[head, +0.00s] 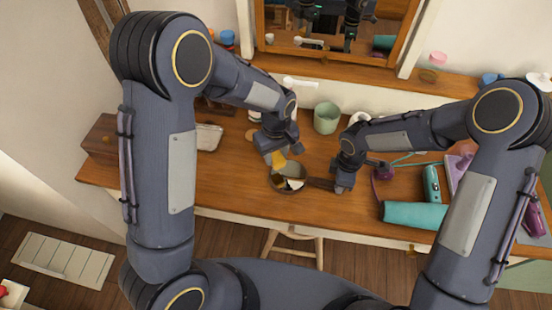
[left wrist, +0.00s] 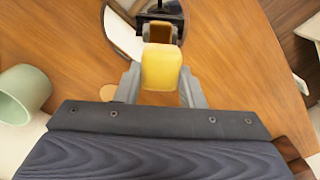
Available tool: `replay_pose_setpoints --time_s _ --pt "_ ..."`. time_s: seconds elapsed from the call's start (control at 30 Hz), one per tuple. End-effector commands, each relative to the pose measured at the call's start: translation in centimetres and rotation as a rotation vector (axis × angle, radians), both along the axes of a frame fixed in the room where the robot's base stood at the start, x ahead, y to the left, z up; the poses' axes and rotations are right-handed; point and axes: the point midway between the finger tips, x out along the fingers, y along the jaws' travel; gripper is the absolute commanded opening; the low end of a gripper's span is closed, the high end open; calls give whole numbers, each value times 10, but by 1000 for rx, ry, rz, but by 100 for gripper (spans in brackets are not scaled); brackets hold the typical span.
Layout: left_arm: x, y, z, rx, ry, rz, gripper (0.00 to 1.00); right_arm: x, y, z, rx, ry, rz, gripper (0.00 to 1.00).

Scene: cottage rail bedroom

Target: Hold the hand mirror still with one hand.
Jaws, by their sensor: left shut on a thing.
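My left gripper (head: 274,152) is shut on a yellow block (left wrist: 161,68), over the mirror's far edge. In the left wrist view the mirror (left wrist: 122,32) shows beyond the block, with dark and brown reflections in its glass. Whether block and mirror touch is unclear.
A green cup (head: 326,117) stands behind the mirror. A teal cylinder (head: 412,215), a teal bottle (head: 431,184) and purple items lie to the right. A pale pouch (head: 208,137) and a wooden box (head: 101,139) are left. A framed wall mirror (head: 392,48) stands behind. The front left tabletop is clear.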

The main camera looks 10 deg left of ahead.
Motion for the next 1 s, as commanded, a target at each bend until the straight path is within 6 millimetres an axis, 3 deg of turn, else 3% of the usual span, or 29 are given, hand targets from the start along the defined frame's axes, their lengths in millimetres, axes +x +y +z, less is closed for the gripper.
replay_pose_setpoints --time_s 0.17,0.57,1.0 --pt "0 0 12 -1 -1 0 17 0 -1 -1 -3 2 0 0" --pt "0 0 16 0 0 -1 17 0 -1 -1 -3 2 0 0" --pt "0 0 44 -1 -1 0 17 0 -1 -1 -3 2 0 0"
